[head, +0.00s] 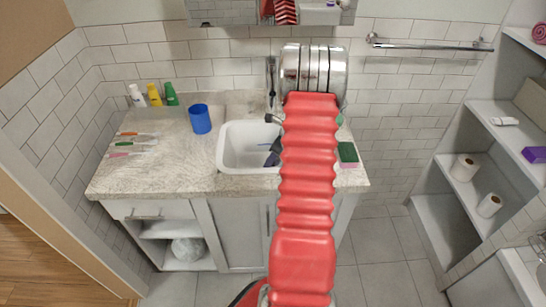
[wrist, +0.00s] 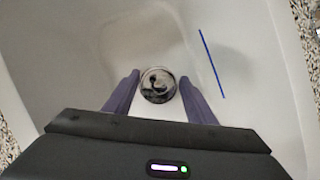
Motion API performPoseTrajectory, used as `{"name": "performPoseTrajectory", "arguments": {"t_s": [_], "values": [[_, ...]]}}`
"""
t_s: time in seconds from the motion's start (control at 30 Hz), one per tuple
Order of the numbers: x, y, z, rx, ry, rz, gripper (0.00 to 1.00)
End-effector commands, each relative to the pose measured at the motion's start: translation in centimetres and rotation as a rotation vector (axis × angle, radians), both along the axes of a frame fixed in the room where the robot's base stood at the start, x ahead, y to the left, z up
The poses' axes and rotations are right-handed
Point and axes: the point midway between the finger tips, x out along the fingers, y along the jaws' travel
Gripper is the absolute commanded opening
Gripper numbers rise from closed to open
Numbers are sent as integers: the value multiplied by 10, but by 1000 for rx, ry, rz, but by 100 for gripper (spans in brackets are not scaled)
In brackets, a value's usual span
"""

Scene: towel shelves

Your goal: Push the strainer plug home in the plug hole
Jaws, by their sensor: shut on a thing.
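The strainer plug (wrist: 158,85), a round shiny metal piece with a dark middle, is low in the white sink basin (head: 232,150). My gripper (wrist: 159,80) has its two purple fingers on either side of the plug, shut on it. In the head view my gripper (head: 272,158) shows only partly, inside the basin beside my red arm. The plug hole is hidden under the plug, and I cannot tell how deep the plug sits. My arm hides the right part of the basin in the head view.
A thin blue stick (wrist: 212,63) lies in the basin right of the plug. A blue cup (head: 200,119), several bottles (head: 154,95) and toothbrushes (head: 134,144) are on the counter (head: 180,165). A sponge (head: 348,154) lies right of my arm. Shelves (head: 470,185) stand at the right.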

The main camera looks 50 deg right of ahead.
Motion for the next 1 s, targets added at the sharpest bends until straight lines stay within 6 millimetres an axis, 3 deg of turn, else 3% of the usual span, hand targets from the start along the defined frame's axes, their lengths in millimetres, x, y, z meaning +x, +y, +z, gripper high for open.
{"name": "performPoseTrajectory", "arguments": {"t_s": [0.53,0.57,0.83,1.0], "values": [[0,0,-10,1,0,1,28],[0,0,-9,0,0,1,53],[0,0,-9,0,0,1,72],[0,0,-9,0,0,1,72]]}}
